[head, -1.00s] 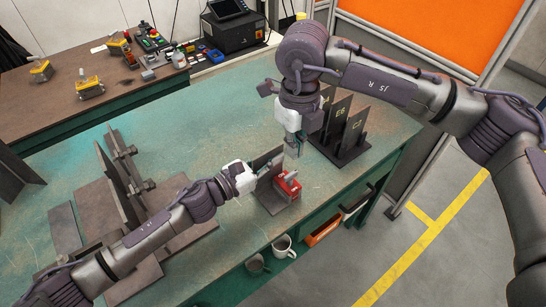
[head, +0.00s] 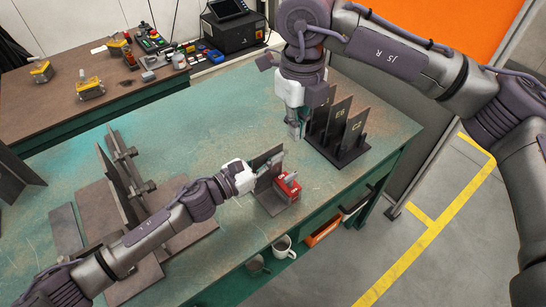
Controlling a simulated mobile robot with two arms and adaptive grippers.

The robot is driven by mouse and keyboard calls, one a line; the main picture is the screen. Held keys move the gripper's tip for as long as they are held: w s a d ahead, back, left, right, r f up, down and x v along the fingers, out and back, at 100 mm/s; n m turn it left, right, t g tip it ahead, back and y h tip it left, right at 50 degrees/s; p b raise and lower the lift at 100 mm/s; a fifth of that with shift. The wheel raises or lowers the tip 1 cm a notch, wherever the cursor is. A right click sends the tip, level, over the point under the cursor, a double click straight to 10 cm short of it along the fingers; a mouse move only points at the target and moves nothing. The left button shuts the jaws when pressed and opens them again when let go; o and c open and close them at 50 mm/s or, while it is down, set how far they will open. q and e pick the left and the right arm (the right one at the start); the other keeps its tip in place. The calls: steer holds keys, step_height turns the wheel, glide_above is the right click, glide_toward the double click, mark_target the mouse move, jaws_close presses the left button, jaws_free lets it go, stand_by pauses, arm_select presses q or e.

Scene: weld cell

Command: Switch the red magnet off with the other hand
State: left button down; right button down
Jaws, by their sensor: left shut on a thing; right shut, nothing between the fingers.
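The red magnet (head: 287,187) sits on a small dark base plate (head: 268,203) near the table's front edge, against an upright dark plate (head: 266,160). My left gripper (head: 256,172) reaches in from the left and is shut at the upright plate beside the magnet; its fingertips are partly hidden, so the exact grip is hard to see. My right gripper (head: 294,132) points down above and behind the magnet, shut and empty, apart from it. The position of the magnet's switch is too small to tell.
A rack (head: 342,150) with several labelled upright plates stands right of my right gripper. Flat plates and a clamped upright plate (head: 120,180) lie at the left. A mug (head: 283,246) is on the shelf below. A side bench (head: 130,75) holds yellow magnets.

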arm_select(q)
steer(key=shift+w+a+r+p, duration=0.15)
steer(key=shift+r+p, duration=0.35)
steer(key=shift+r, duration=0.3)
steer(key=shift+w+a+r+p, duration=0.1)
steer(key=shift+w+r+p, duration=0.1)
steer(key=shift+r+p, duration=0.4)
steer(key=shift+w+a+r+p, duration=0.15)
steer(key=shift+r+p, duration=0.2)
steer(key=shift+r, duration=0.6)
